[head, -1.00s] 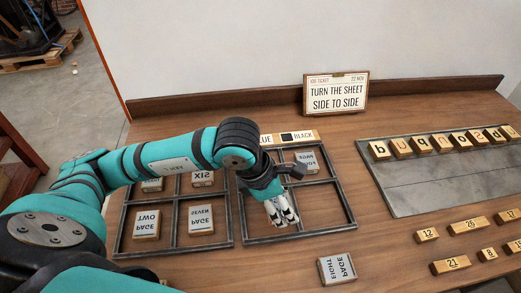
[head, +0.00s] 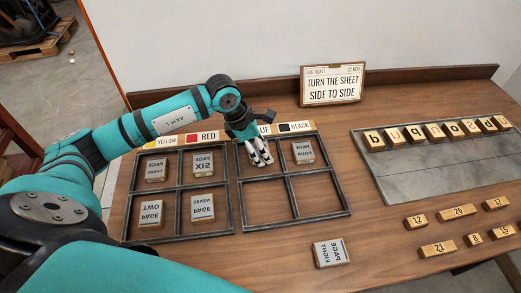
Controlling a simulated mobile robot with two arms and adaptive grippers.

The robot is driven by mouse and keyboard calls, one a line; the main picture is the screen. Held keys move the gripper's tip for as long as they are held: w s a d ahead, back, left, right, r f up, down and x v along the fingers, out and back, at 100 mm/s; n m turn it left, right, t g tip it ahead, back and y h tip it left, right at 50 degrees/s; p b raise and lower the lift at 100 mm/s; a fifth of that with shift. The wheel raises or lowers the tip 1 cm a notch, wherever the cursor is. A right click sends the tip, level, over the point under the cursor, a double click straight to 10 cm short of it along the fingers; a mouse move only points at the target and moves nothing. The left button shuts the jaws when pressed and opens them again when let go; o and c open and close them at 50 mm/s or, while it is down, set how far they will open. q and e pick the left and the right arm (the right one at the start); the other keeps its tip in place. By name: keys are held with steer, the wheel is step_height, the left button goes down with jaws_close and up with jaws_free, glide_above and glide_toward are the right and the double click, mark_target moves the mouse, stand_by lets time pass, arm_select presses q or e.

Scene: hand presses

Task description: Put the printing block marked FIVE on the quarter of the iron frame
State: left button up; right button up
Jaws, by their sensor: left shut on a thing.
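Two dark iron frames lie side by side on the wooden table, the left frame (head: 180,187) and the right frame (head: 270,178), each split into quarters. My left gripper (head: 261,158) is over the upper left quarter of the right frame. It is shut on a printing block, which its fingers mostly hide; I cannot read its mark or tell whether it touches the table. A block with a hard-to-read mirrored mark (head: 304,152) lies in the upper right quarter. Both lower quarters of the right frame are empty. My right gripper is not in view.
The left frame holds blocks in all quarters, including SIX (head: 203,165), TWO (head: 151,214) and SEVEN (head: 202,207). EIGHT (head: 331,253) lies in front of the right frame. A job ticket (head: 332,85) stands behind. A grey tray (head: 440,170) with letter tiles is at right.

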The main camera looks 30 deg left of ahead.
arm_select(q)
step_height(320, 180, down, 2)
steer(key=shift+f, duration=0.1)
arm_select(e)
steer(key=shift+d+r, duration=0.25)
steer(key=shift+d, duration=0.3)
arm_select(q)
steer(key=shift+f, duration=0.2)
steer(key=o, duration=0.9)
steer(key=shift+o, duration=0.2)
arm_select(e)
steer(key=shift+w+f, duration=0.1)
arm_select(q)
steer(key=shift+r, duration=0.2)
steer(key=b+v, duration=0.1)
steer(key=v, duration=1.1)
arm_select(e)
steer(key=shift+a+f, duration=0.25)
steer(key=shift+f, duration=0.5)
